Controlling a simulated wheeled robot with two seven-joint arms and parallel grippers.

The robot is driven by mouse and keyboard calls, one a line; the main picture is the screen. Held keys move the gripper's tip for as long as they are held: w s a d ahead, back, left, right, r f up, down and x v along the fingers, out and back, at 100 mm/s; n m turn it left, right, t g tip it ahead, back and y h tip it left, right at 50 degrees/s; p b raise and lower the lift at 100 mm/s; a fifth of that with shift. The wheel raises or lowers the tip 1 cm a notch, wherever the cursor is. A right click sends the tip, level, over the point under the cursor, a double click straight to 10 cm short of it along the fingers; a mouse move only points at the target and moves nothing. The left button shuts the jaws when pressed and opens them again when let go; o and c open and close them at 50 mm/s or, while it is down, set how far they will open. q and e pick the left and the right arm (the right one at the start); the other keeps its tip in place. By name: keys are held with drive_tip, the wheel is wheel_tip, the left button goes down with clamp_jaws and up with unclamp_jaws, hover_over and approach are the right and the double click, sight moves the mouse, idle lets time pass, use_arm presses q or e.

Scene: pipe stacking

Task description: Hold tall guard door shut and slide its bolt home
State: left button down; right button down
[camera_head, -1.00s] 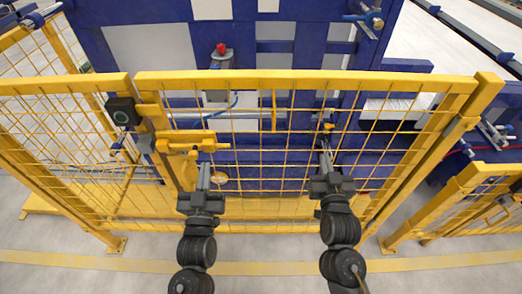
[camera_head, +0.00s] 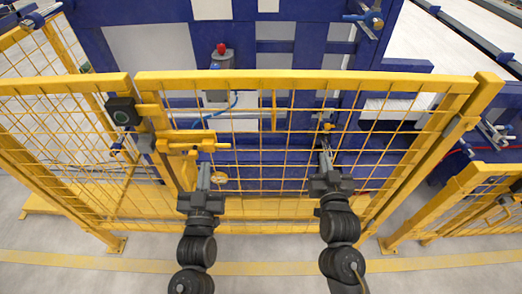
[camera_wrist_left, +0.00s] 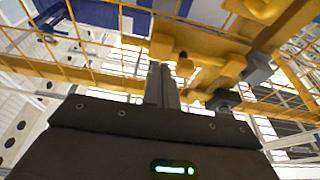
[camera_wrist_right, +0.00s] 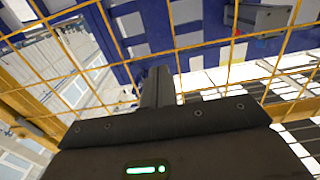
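The tall guard door (camera_head: 300,82) is a yellow frame with wire mesh. Its left edge stands beside the yellow post; I cannot tell whether a small gap is left. The yellow bolt (camera_head: 195,146) sits at the door's left edge, and it also shows in the left wrist view (camera_wrist_left: 205,55). My left gripper (camera_head: 205,168) points up just below the bolt, its fingers together and nothing seen between them; I cannot tell whether it touches the bolt. My right gripper (camera_head: 326,153) is at the mesh right of the middle, fingers together and empty; contact is unclear.
A black box (camera_head: 123,111) is on the post left of the bolt. A fixed mesh panel (camera_head: 60,85) stands to the left, and a lower yellow fence (camera_head: 470,195) to the right. Blue machinery (camera_head: 170,40) is behind the door. The floor in front is clear.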

drive_tip(key=shift+w, duration=1.15)
use_arm(q)
drive_tip(key=shift+s+r, duration=0.1)
drive_tip(key=shift+s, duration=0.15)
use_arm(e)
drive_tip(key=shift+w+r, duration=0.1)
drive_tip(key=shift+r, duration=0.25)
